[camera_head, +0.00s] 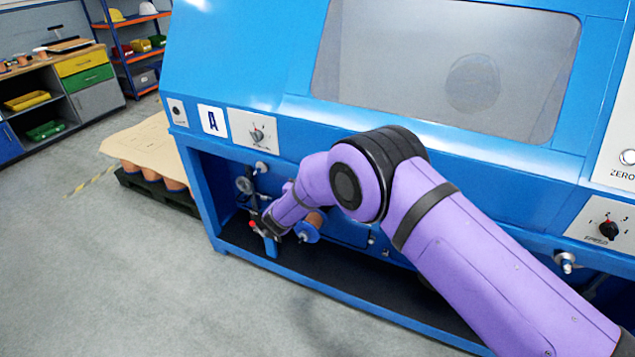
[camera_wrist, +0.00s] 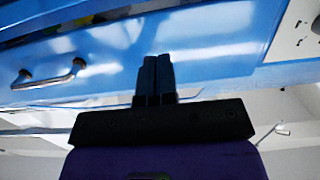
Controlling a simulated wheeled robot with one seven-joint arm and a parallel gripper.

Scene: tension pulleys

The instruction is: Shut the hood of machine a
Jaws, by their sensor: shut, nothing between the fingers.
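Machine a (camera_head: 262,75) is the big blue machine marked with a letter A plate (camera_head: 213,120). Its hood (camera_head: 295,80), a sloped blue cover with a large grey window (camera_head: 440,60), comes down to the control strip in the head view. I see no open gap there, but my arm covers part of its lower edge. In the wrist view, my gripper (camera_wrist: 155,75) is shut and empty, in front of blue panelling (camera_wrist: 215,50). A metal bar handle (camera_wrist: 50,77) is on the panelling to its left. In the head view, my gripper is hard to make out by the open lower bay.
The lower bay holds a gauge (camera_head: 244,185) and a blue pulley-like part (camera_head: 307,232) close to my arm. A knob panel (camera_head: 257,131) is above. A covered pallet (camera_head: 145,145) stands to the left, with open grey floor (camera_head: 110,270) in front.

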